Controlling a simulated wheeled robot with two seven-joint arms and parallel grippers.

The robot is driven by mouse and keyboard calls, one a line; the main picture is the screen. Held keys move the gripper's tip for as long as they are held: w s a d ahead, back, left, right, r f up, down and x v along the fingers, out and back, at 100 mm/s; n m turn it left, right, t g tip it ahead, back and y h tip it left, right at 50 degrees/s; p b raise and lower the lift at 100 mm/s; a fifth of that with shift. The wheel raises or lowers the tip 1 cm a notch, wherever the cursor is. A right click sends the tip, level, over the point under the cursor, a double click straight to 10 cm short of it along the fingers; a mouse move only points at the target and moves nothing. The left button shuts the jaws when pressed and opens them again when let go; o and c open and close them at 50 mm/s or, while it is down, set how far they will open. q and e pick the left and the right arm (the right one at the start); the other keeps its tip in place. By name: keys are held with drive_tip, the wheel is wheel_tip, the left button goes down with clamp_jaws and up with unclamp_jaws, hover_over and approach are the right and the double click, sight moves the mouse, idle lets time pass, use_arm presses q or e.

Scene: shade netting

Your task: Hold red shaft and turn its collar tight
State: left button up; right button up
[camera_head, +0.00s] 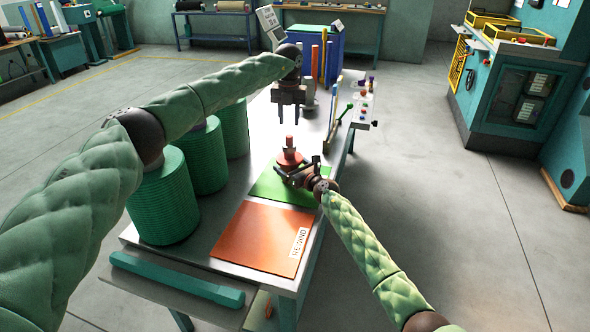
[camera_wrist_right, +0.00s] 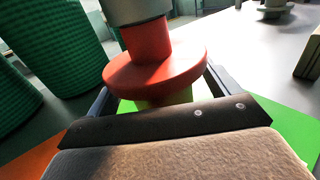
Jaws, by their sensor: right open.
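The red shaft (camera_head: 289,143) stands upright on the table, with its wide round red collar (camera_head: 289,158) low on it. In the right wrist view the shaft (camera_wrist_right: 147,42) and collar (camera_wrist_right: 155,68) are large and close. A grey cylindrical part shows above the shaft there; I cannot tell whether it belongs to it. My left gripper (camera_head: 289,118) points down above the shaft, fingers apart, with nothing between them. My right gripper (camera_head: 297,170) is low at the near side of the collar. Its open fingers reach along both sides of the collar; contact is unclear.
A green mat (camera_head: 270,188) lies under the shaft area, and an orange mat (camera_head: 258,238) marked REWIND lies nearer. Large green rolls (camera_head: 163,205) stand along the table's left side. Upright coloured bars (camera_head: 329,62) and a small control panel (camera_head: 362,108) are at the back right.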

drive_tip(key=c, duration=1.6)
drive_tip(key=o, duration=0.8)
drive_tip(key=c, duration=0.6)
drive_tip(key=shift+o, duration=0.2)
